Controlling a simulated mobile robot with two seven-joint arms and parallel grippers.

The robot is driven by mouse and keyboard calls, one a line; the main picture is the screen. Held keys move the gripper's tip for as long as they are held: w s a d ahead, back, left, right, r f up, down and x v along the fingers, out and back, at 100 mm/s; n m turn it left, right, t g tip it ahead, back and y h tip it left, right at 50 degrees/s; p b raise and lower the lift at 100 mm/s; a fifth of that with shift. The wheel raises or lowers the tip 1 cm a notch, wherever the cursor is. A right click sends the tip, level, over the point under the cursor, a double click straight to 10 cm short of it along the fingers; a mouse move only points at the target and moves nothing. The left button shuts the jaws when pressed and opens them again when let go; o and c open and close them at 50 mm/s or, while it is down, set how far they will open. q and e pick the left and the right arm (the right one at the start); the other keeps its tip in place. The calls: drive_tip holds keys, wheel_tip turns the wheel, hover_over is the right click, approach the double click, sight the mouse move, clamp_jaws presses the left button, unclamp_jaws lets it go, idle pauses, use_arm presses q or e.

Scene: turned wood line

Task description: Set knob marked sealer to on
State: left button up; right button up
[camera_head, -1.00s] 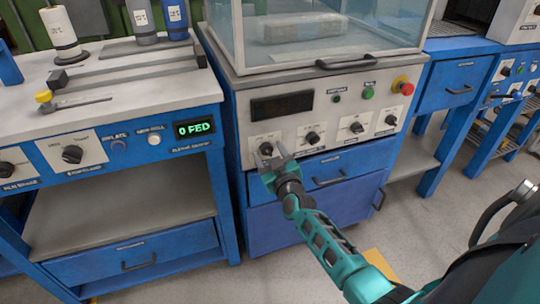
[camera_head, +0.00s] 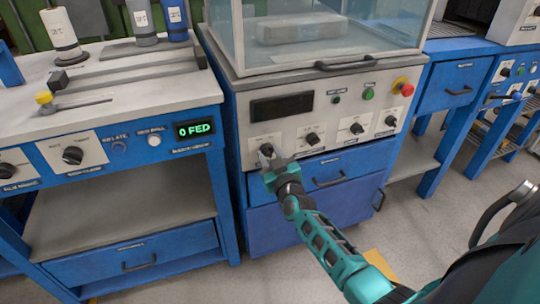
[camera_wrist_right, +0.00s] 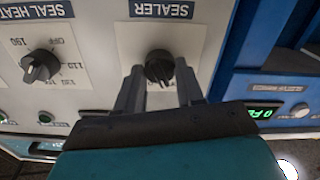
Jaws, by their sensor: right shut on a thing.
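The knob marked SEALER (camera_wrist_right: 159,66) is a dark knob on a white plate, with its label reading upside down in the right wrist view. My right gripper (camera_wrist_right: 160,85) is shut on this knob, one finger on each side. The fingers hide part of the plate, so the knob's setting cannot be read. In the head view, the right gripper (camera_head: 270,157) is at the leftmost knob of the grey panel, which it mostly covers. My left gripper is not in view.
The SEAL HEAT knob (camera_wrist_right: 40,66) is beside the sealer knob. More knobs, a dark display (camera_head: 282,107) and a red stop button (camera_head: 403,87) share the panel. A blue drawer (camera_head: 328,171) is just below. A workbench (camera_head: 100,105) stands to the left.

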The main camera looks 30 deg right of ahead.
drive_tip(key=m, duration=0.6)
drive_tip(key=shift+p, duration=0.35)
drive_tip(key=m, duration=0.4)
drive_tip(key=shift+m, duration=0.4)
drive_tip(key=shift+f, duration=0.1)
drive_tip(key=o, duration=1)
drive_tip(key=shift+o, duration=0.2)
drive_tip(key=shift+s, duration=0.15)
drive_tip(key=p+v, duration=0.3)
drive_tip(key=v, duration=0.9)
drive_tip(key=shift+s, duration=0.35)
